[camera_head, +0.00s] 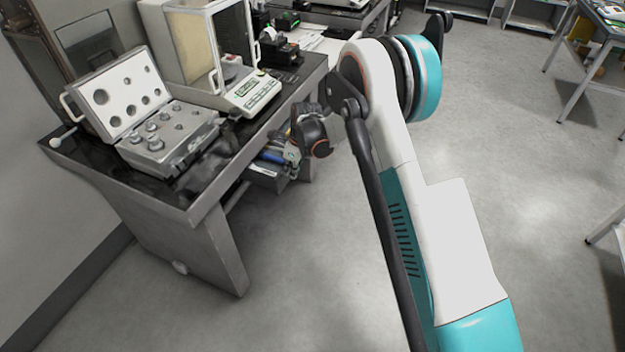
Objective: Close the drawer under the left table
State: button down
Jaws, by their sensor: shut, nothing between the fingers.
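The left table (216,215) has a dark top and grey legs. Under its right side a drawer (264,175) stands pulled out, its front panel showing beyond the table's edge. Blue and light-coloured items (272,157) lie in it. My gripper (291,153) is small in view, shut and empty, at the drawer's upper right by the table edge. My dark wrist covers part of this area, so I cannot tell whether the fingers touch the drawer.
An open case of weights (160,135) and a balance with a glass housing (240,92) stand on the table. A printer-like device (280,50) and papers are farther back. My arm fills the middle right. Open floor (520,150) lies to the right, with other tables beyond.

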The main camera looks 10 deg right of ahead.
jog(key=w+a, duration=0.1)
jog(key=a, duration=0.2)
jog(key=w+a, duration=0.2)
jog(key=a, duration=0.1)
jog(key=w+a, duration=0.2)
jog(key=a, duration=0.1)
jog(key=shift+w+a, duration=0.25)
jog(key=shift+a, duration=0.1)
